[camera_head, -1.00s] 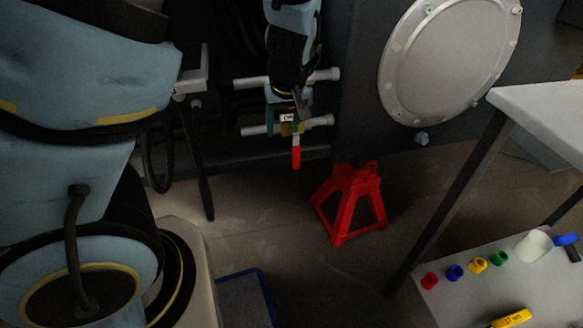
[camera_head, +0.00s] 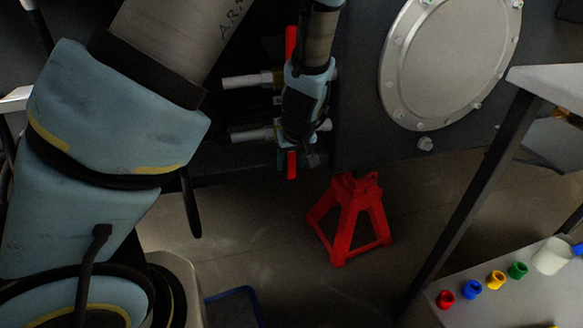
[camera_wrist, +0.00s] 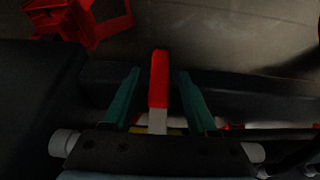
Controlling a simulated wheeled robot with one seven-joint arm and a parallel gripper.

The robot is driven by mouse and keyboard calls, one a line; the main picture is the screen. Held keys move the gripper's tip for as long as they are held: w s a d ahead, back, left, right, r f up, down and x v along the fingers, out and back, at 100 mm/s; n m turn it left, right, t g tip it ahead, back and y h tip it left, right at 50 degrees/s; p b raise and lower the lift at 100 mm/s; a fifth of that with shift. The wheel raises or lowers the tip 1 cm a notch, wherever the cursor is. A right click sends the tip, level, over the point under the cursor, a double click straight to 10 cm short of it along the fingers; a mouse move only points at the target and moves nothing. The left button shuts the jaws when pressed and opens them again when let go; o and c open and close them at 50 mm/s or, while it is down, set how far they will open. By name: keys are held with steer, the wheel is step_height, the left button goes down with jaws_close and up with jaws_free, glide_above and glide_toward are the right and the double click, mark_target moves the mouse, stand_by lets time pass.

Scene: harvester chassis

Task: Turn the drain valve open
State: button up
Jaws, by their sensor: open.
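Two pale pipes run across the dark chassis, each with a red-handled valve. The lower valve's red handle (camera_head: 291,166) hangs straight down; my arm hides most of its body. In the wrist view this handle (camera_wrist: 159,80) stands between my two green fingers, with a visible gap on both sides. My gripper (camera_wrist: 158,72) is open around the handle and not clamped on it. In the head view, my gripper (camera_head: 288,160) is at the lower pipe, mostly hidden behind my own wrist. The upper valve's red handle (camera_head: 291,43) points up.
A red jack stand (camera_head: 349,222) stands on the floor to the right of the valves. A round bolted cover (camera_head: 447,62) is on the chassis at upper right. A table (camera_head: 550,82) and a low surface with coloured caps (camera_head: 496,280) are at right.

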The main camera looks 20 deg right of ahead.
steer(key=shift+w+f, duration=0.15)
steer(key=shift+f, duration=0.25)
jaws_close()
stand_by(1.2)
